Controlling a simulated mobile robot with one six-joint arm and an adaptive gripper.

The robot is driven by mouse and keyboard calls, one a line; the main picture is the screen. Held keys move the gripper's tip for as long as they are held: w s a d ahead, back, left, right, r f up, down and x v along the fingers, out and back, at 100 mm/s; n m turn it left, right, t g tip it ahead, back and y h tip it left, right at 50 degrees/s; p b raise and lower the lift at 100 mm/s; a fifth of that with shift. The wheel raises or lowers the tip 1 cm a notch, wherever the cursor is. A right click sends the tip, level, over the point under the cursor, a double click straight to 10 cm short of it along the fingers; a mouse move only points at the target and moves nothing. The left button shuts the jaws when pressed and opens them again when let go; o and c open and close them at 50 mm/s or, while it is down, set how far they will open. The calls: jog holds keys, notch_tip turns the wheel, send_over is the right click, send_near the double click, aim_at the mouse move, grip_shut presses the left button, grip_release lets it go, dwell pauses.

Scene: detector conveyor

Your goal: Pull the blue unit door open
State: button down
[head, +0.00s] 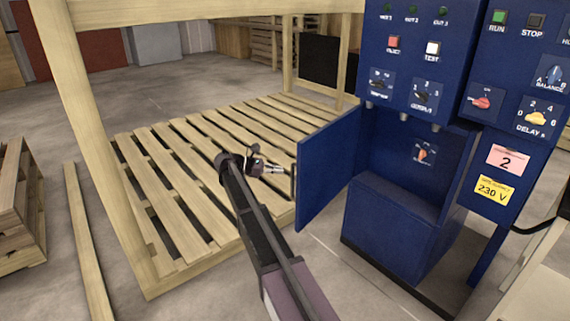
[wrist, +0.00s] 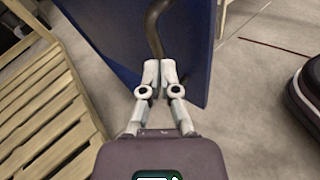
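The blue unit door (head: 328,172) stands swung well open to the left of the blue unit (head: 408,215), and the compartment behind it is exposed. Its dark handle (head: 293,184) is near the door's free edge. My gripper (head: 282,170) is beside the handle, on its left in the head view. In the wrist view my gripper (wrist: 161,66) has its pale fingertips close together. The curved handle (wrist: 153,28) runs down to the fingertips in front of the blue door (wrist: 115,40).
A wooden pallet platform (head: 185,150) with upright posts lies left of the door. A smaller wooden stack (head: 18,215) is at the far left. Inside the unit is an orange rotary switch (head: 424,153). Bare grey floor (head: 340,285) lies before the unit.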

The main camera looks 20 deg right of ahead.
jog(key=s+a+r+m+t+y+p, duration=0.1)
jog(key=s+a+r+m+y+p, duration=0.3)
jog(key=s+r+p, duration=0.5)
jog(key=s+a+r+m+t+y+p, duration=0.2)
jog(key=s+r+y+p, duration=0.4)
jog(key=p, duration=1.8)
jog(key=s+a+r+m+t+y+p, duration=0.1)
jog(key=s+a+r+m+y+p, duration=0.4)
jog(key=s+r+p, duration=0.9)
jog(key=shift+s+a+r+m+t+p, duration=0.3)
jog(key=shift+r+m+p, duration=0.65)
jog(key=shift+r, duration=2.5)
jog(key=shift+n, duration=0.25)
